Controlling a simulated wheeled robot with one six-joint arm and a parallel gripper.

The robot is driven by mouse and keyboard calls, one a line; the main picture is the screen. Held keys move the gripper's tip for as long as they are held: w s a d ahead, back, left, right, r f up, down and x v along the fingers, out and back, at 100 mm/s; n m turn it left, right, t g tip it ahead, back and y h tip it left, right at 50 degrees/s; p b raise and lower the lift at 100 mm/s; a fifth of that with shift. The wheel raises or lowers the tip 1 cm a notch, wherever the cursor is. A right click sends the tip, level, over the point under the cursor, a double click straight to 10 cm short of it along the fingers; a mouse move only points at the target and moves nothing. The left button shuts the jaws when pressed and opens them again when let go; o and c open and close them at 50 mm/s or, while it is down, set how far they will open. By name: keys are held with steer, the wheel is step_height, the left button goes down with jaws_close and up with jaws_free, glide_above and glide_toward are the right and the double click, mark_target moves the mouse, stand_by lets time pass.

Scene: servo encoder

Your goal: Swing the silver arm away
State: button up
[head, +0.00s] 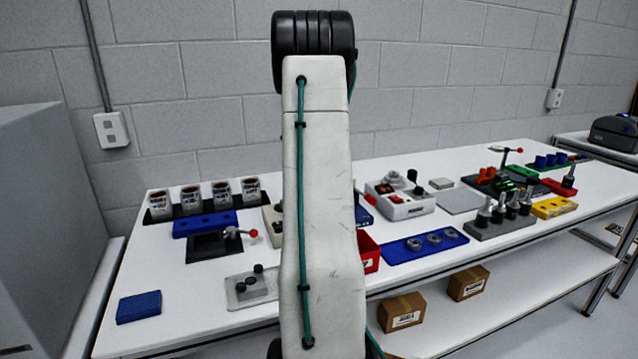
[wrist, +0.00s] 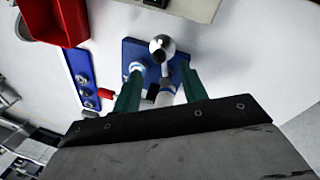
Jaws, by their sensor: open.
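In the wrist view, a fixture with a blue base plate (wrist: 133,50) sits on the white table. A shiny silver rounded part (wrist: 162,46), perhaps the end of the silver arm, stands over the plate. My gripper (wrist: 160,78) is open, with its green fingers on either side of the fixture's middle. Pale cylindrical parts and a dark part show between and beside the fingers. I cannot tell whether a finger touches the silver part. In the head view, my own arm hides nearly all of this fixture; only a blue edge (head: 363,211) shows.
A red bin (wrist: 56,20) and a blue plate with rings (wrist: 82,78) lie close by in the wrist view. In the head view, a grey control box (head: 402,201) stands right of my arm, and a red-knobbed clamp (head: 238,233) left.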

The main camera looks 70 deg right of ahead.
steer(key=r, duration=0.3)
steer(key=shift+w+d, duration=0.1)
steer(key=shift+w, duration=0.15)
stand_by(0.4)
steer(key=w+a+r+n, duration=0.15)
steer(key=a+n, duration=0.45)
steer(key=a, duration=0.9)
steer(key=w+a+r+n, duration=0.15)
steer(key=a+n, duration=0.45)
steer(key=a, duration=1)
steer(key=s+a+n+t, duration=0.1)
steer(key=s+a+n, duration=0.4)
steer(key=a, duration=0.8)
steer(key=s+a+n+t, duration=0.2)
steer(key=s+a+n, duration=0.3)
steer(key=a, duration=0.8)
steer(key=shift+f+h, duration=0.35)
steer(key=shift+h, duration=0.05)
